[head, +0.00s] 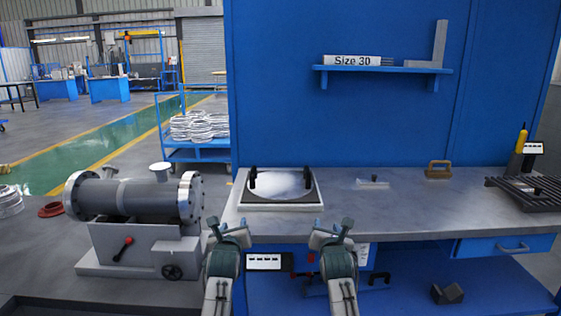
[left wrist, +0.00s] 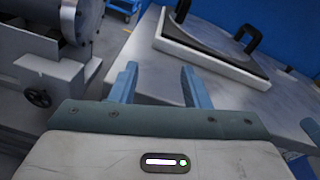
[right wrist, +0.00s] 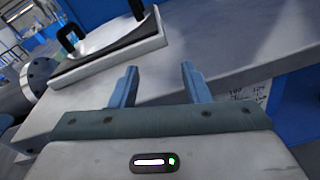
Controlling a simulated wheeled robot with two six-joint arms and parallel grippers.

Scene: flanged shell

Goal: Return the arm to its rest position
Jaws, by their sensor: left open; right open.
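My left gripper (head: 228,229) is in front of the workbench's left front edge, open and empty. In the left wrist view its two fingers (left wrist: 155,85) stand apart with nothing between them. My right gripper (head: 332,231) is beside it to the right, also in front of the bench edge. In the right wrist view its fingers (right wrist: 160,86) are apart and empty. Both grippers are clear of the square plate (head: 281,205) with a pale round disc (head: 279,184) and two black handles, which lies on the bench beyond them.
The grey bench top (head: 345,213) is mostly clear in the middle. A brown-handled block (head: 438,169) and a dark rack (head: 530,192) are on its right. A flanged shell (head: 130,197) sits on a stand at left. A shelf (head: 385,69) hangs on the blue panel.

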